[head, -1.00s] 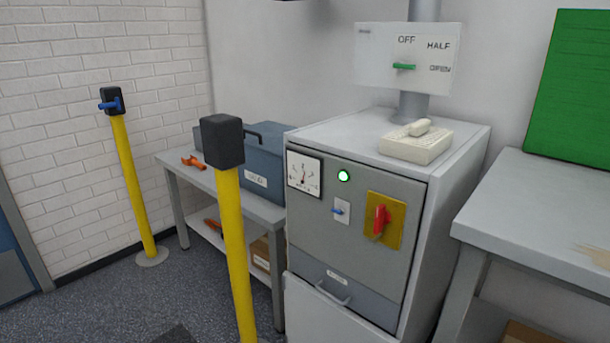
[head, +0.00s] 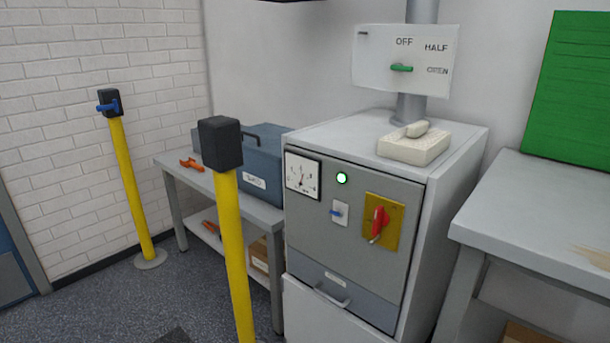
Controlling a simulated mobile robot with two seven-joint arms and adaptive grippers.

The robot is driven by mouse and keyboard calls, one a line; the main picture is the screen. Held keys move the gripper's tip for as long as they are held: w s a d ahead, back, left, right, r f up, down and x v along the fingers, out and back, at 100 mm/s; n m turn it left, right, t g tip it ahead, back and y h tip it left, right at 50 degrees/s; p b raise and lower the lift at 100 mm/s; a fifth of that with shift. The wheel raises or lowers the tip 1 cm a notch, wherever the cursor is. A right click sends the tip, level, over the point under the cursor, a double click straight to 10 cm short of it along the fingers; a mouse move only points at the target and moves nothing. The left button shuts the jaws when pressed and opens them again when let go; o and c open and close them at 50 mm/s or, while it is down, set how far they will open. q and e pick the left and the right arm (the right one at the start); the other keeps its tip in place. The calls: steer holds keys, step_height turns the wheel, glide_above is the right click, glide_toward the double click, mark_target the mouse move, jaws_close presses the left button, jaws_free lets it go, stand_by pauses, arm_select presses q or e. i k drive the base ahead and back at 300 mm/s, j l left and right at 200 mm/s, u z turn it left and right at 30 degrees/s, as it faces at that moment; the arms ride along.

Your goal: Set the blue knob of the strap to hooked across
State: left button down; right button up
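Two yellow posts with black heads stand on the floor at the left. The far post (head: 131,190) has a blue knob (head: 107,106) on its black head, sticking out toward the left. The near post (head: 232,255) has a plain black head (head: 220,143); no knob shows on the sides in view. No strap is seen stretched across the gap between the posts. Neither of my grippers is in view.
Behind the near post is a grey bench (head: 262,211) with a blue-grey toolbox (head: 262,165). A grey cabinet (head: 350,240) with a red handle (head: 379,222) stands right of it. Another bench (head: 540,215) is at the right. Floor between the posts is open.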

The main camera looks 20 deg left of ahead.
mark_target(99, 109)
steer(key=u, duration=1.7)
steer(key=i+j+z, duration=0.15)
steer(key=i+j, duration=0.2)
steer(key=i+j+z, duration=0.2)
steer(key=i+j, duration=0.15)
steer(key=i+j+z, duration=0.15)
steer(key=i+j, duration=0.15)
steer(key=j, duration=0.25)
steer(key=i+j+z, duration=0.15)
steer(key=i+j, duration=0.15)
steer(key=j, duration=0.2)
